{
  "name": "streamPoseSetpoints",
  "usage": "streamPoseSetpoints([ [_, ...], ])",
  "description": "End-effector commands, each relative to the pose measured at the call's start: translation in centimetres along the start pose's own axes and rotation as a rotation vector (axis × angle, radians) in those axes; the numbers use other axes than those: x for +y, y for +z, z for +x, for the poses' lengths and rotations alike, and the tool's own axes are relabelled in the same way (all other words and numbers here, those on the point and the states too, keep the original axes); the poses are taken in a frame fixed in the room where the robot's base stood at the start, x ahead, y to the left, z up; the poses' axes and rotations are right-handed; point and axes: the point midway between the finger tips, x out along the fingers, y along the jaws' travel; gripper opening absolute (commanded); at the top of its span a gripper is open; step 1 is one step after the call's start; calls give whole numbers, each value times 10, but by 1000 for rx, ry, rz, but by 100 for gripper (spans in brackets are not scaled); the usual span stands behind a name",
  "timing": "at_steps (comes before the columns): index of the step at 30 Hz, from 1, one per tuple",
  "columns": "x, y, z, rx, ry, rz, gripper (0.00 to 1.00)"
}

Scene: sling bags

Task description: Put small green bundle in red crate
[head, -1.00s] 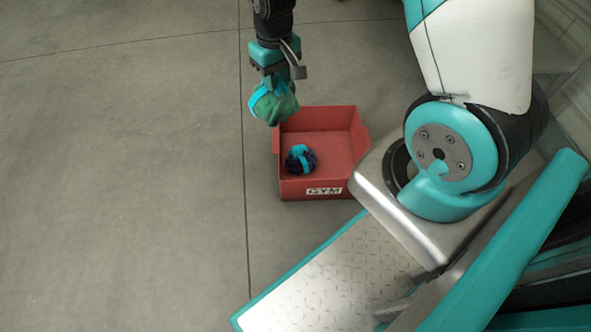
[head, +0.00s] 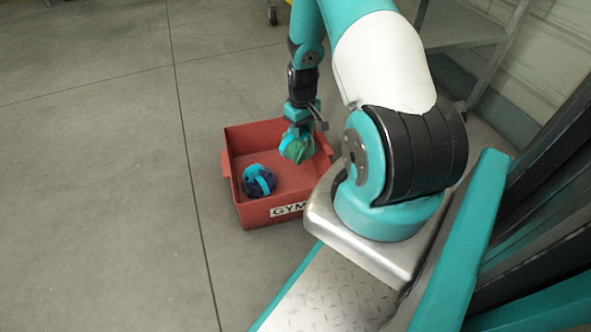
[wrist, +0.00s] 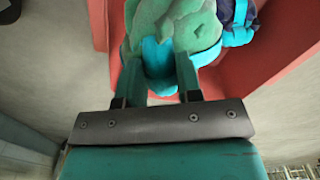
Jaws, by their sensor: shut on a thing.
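The small green bundle (head: 297,147) has a turquoise strap around it. My gripper (head: 297,132) is shut on it and holds it over the right part of the red crate (head: 281,212). In the wrist view the green bundle (wrist: 180,22) sits between the two fingers (wrist: 160,65), with the turquoise strap at the fingertips. The crate's red wall (wrist: 276,45) shows behind it. Whether the bundle touches the crate floor cannot be told.
A dark blue bundle with a turquoise strap (head: 259,180) lies in the left part of the crate; it also shows in the wrist view (wrist: 238,22). The crate stands on grey floor (head: 90,190), open to the left. A metal shelf (head: 460,35) stands at the back right.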

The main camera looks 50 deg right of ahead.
Motion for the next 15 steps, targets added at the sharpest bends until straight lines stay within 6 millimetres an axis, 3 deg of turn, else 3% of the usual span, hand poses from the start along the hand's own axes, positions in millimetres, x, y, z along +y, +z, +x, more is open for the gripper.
streamPoseSetpoints([
  [1, 0, 0, 25, -1, -1, 0, 0],
  [6, 0, 0, 70, -1, 0, 0, 0],
  [10, 0, 0, 91, 0, 0, 0, 0],
  [15, 0, -1, 100, 1, 0, 0, 0],
])
